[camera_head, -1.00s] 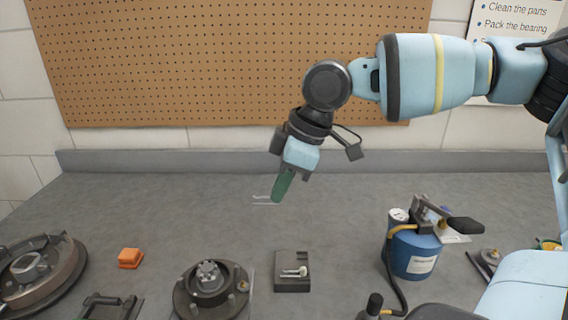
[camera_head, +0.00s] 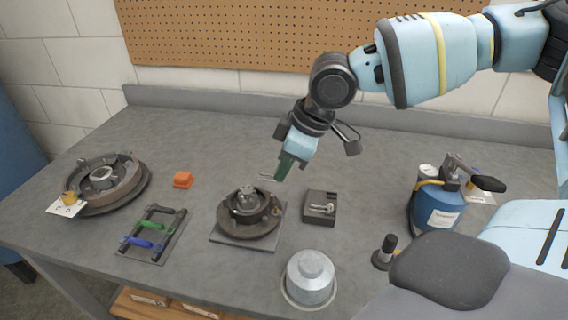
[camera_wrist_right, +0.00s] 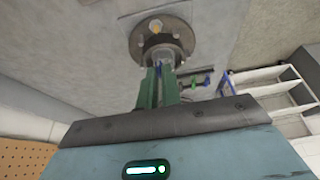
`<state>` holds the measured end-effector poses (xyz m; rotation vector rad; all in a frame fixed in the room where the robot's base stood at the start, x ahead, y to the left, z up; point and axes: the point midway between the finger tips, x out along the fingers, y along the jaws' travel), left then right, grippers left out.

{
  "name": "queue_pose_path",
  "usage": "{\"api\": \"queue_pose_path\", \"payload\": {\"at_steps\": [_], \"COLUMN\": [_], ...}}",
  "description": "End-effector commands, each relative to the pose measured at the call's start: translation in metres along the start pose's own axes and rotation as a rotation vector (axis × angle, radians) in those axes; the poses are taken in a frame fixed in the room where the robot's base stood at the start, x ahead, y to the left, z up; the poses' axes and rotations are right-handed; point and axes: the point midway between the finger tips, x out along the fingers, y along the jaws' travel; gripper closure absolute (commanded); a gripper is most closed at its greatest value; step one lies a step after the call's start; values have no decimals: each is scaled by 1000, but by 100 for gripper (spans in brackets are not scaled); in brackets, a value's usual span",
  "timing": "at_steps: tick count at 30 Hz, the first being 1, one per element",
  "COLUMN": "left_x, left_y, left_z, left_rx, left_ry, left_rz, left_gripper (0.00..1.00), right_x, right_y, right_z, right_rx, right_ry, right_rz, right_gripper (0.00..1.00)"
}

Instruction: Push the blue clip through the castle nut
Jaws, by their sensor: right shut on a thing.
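My right gripper (camera_head: 285,170) points down above the bench, behind and to the right of the hub, shut on a thin clip (camera_head: 268,177). The clip's pale prongs stick out to the left in the head view; a bluish piece (camera_wrist_right: 159,69) shows between the green fingers in the wrist view. The clip is apart from the hub. The hub (camera_head: 248,224) sits on a grey plate, with the castle nut (camera_head: 246,198) at its top centre; the nut's hole cannot be made out. The hub also shows beyond the fingertips in the wrist view (camera_wrist_right: 143,37). My left gripper is out of view.
A rack (camera_head: 165,252) with green and blue handles and a brake drum (camera_head: 120,190) lie left. The back of the bench is clear.

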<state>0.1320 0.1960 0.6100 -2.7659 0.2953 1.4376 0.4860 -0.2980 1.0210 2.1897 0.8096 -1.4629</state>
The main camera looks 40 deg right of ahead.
Motion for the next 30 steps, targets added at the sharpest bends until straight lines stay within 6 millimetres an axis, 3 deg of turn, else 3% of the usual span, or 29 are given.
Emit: {"api": "queue_pose_path", "payload": {"at_steps": [12,18,30], "left_x": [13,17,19], "left_y": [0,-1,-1], "left_z": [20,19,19], "left_rx": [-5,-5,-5], "left_ry": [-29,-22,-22], "left_rz": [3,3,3], "left_gripper": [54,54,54], "right_x": [30,42,44], "right_y": [0,0,0], "right_z": [13,16,15], "right_rx": [1,0,0], "right_ry": [-2,-2,0], "right_rz": [-3,-2,0], "right_gripper": [100,100,100]}}
